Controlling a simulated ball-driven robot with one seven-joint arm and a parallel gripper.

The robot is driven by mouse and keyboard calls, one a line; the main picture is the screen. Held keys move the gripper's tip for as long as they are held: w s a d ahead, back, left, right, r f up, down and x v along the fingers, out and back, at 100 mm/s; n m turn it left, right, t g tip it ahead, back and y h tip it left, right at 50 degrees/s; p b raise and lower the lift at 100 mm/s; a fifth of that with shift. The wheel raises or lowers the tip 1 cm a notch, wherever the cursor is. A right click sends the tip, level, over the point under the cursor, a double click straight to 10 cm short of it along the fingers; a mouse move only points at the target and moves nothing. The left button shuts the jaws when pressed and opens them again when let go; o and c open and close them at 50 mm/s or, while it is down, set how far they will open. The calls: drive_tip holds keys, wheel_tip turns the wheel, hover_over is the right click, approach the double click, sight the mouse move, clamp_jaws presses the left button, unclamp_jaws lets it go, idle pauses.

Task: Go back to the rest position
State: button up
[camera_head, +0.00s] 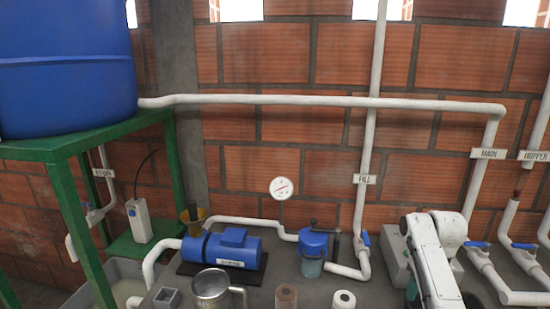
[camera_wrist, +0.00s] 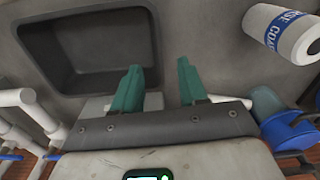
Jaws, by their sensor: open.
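My gripper (camera_wrist: 159,82) shows in the wrist view with its two green fingers apart and nothing between them. It hangs over a grey surface, beside a dark recessed basin (camera_wrist: 85,45) that lies at the upper left. My white arm (camera_head: 437,258) is at the lower right in the head view, bent and reaching down towards the bottom edge. My gripper's fingertips cannot be made out in the head view.
A white roll with a blue label (camera_wrist: 283,32) is right of my gripper, and a blue-capped filter (camera_head: 314,243) stands on the bench. Valved white pipes (camera_head: 487,265) flank my arm. A blue pump (camera_head: 225,247), metal jug (camera_head: 212,290) and green stand (camera_head: 75,210) are left.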

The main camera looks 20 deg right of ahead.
drive_tip(key=shift+n, duration=0.6)
drive_tip(key=a+f, duration=0.2)
drive_tip(key=a, duration=0.1)
drive_tip(key=s+a+f, duration=0.1)
drive_tip(key=a+f, duration=0.1)
drive_tip(key=a, duration=0.2)
drive_tip(key=s+a+f, duration=0.1)
drive_tip(key=a+f, duration=0.2)
drive_tip(key=a, duration=0.1)
drive_tip(key=s+a+f+n, duration=0.1)
drive_tip(key=s+a+f, duration=0.45)
drive_tip(key=a, duration=0.45)
drive_tip(key=s+a+r+n, duration=0.1)
drive_tip(key=s+a, duration=0.3)
drive_tip(key=s, duration=0.6)
drive_tip(key=s+a+r+n, duration=0.1)
drive_tip(key=s+a, duration=0.4)
drive_tip(key=s, duration=0.4)
drive_tip(key=shift+s+r+t, duration=0.25)
drive_tip(key=shift+s+t, duration=0.05)
drive_tip(key=shift+s, duration=0.05)
